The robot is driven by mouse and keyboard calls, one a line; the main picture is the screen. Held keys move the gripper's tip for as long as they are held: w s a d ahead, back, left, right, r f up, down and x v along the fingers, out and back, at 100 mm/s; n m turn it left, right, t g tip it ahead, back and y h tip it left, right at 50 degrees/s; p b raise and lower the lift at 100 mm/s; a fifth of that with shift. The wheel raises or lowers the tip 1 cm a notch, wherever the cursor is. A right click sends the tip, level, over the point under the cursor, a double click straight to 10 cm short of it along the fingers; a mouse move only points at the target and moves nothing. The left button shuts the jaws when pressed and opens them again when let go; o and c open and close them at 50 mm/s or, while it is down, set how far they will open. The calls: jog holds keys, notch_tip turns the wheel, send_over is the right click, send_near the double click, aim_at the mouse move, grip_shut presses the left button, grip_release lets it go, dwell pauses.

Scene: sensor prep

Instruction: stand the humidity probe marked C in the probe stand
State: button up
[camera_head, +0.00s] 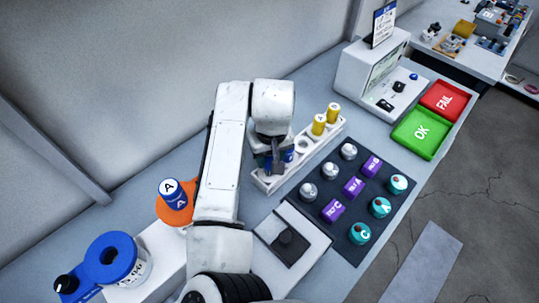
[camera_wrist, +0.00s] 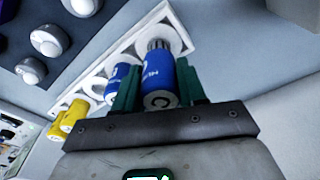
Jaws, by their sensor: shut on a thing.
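The humidity probe marked C (camera_wrist: 160,98) is blue with a ribbed metal tip and is held between the green fingers of my gripper (camera_wrist: 160,80) in the wrist view. Its tip is at a round ring at the end of the white probe stand (camera_wrist: 190,18); I cannot tell how far it is in. In the head view my gripper (camera_head: 275,163) is over the near-left end of the probe stand (camera_head: 264,186), and the arm hides most of the probe. Another blue probe (camera_wrist: 121,73) stands beside it in the stand.
Yellow probes (camera_head: 319,124) stand at the stand's far end. A dark mat (camera_head: 337,238) with silver, purple and teal pieces lies right of it. An orange holder (camera_head: 180,217) bears a blue-and-white probe marked A (camera_head: 172,189). Green (camera_head: 421,132) and red (camera_head: 450,100) trays lie farther right.

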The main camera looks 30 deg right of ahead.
jog(key=shift+f+p, duration=0.4)
jog(key=shift+f, duration=1.3)
dwell(2.7)
jog(key=o, duration=1.4)
notch_tip(320, 180, up, 3)
jog(key=p, duration=0.2)
jog(key=shift+f+p, duration=0.1)
jog(key=shift+p, duration=0.25)
jog(key=shift+r, duration=2.6)
